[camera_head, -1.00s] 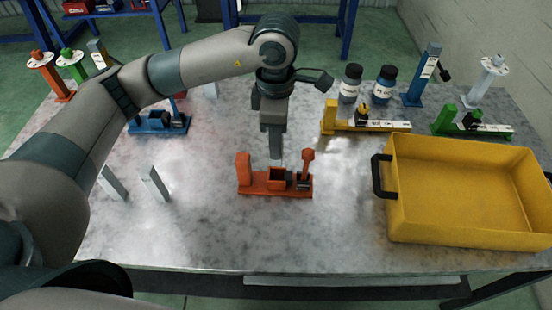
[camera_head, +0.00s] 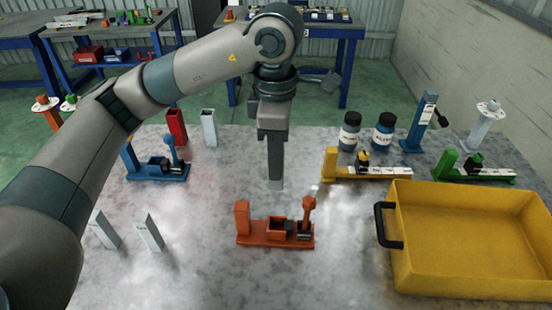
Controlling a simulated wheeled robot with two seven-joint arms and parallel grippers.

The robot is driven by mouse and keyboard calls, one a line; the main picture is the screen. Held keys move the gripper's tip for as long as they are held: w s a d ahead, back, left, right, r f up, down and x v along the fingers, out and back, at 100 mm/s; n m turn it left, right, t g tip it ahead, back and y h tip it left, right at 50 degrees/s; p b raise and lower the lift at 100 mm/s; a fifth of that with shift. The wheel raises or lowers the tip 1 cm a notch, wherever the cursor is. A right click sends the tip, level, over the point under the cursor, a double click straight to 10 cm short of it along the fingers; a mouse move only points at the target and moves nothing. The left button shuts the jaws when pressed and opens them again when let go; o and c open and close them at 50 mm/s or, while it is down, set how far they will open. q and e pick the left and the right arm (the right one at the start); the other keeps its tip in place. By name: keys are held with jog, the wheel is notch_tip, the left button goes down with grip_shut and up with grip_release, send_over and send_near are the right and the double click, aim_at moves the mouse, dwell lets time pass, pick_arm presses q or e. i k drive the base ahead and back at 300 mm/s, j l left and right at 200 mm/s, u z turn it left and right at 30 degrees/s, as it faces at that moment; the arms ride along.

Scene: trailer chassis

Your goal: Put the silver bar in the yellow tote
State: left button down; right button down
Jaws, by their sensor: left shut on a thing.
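My left gripper (camera_head: 273,150) points down in the middle of the table, behind the orange fixture. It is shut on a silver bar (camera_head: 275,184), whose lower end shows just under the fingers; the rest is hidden. I cannot tell how high the bar is above the tabletop. The yellow tote (camera_head: 470,278) stands at the right, open and empty, with a black handle on its left side. My right gripper is not in view.
An orange fixture (camera_head: 262,240) stands left of the tote. A yellow fixture (camera_head: 385,176), a green fixture (camera_head: 490,178) and two dark bottles (camera_head: 383,133) stand behind the tote.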

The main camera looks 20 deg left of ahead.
aim_at(442, 247)
jog(key=i+l, duration=0.1)
jog(key=l, duration=0.35)
jog(key=i+l, duration=0.1)
jog(key=l, duration=0.35)
jog(key=i+l, duration=0.1)
jog(key=l, duration=0.35)
jog(key=i+l, duration=0.1)
jog(key=l, duration=0.35)
jog(key=i+l, duration=0.1)
jog(key=l, duration=0.35)
